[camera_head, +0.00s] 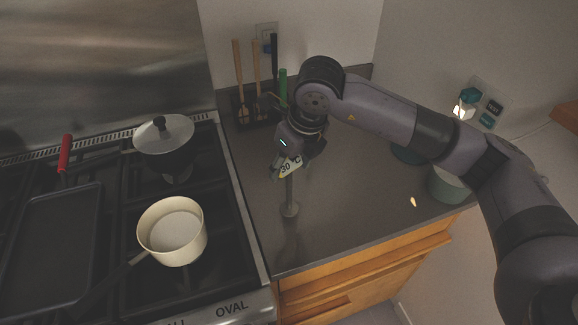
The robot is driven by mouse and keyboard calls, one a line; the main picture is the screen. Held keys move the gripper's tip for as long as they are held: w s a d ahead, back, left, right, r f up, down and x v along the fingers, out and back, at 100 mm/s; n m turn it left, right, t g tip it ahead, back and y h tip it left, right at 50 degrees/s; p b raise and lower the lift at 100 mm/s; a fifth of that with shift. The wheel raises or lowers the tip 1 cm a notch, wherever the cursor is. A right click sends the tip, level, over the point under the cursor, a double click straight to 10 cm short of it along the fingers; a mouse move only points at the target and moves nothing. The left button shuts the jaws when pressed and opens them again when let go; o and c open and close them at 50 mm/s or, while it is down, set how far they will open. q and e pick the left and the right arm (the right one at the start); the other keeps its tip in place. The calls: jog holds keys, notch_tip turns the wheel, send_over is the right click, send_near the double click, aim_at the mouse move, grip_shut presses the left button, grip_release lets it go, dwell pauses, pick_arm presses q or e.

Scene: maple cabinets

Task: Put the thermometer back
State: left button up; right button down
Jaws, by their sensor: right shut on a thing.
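The thermometer (290,167) shows as a pale yellowish tag reading "30 °C", just under my right gripper (294,158). My right gripper is shut on it, and its fingers hide part of it. Below the tag a thin grey stem (289,192) runs down to a small rounded end over the grey counter (345,215). I cannot tell whether that end touches the counter. My left gripper is not in view.
A holder with several utensils (241,105) stands behind the gripper. The stove at left carries a cream saucepan (172,231), a lidded pot (164,134) and a dark griddle (47,250). A green pot (449,186) stands at right. The counter's front is mostly clear.

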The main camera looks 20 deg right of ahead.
aim_at(289, 186)
jog(key=shift+f, duration=1.05)
jog(key=shift+f, duration=0.1)
jog(key=c, duration=0.6)
grip_release()
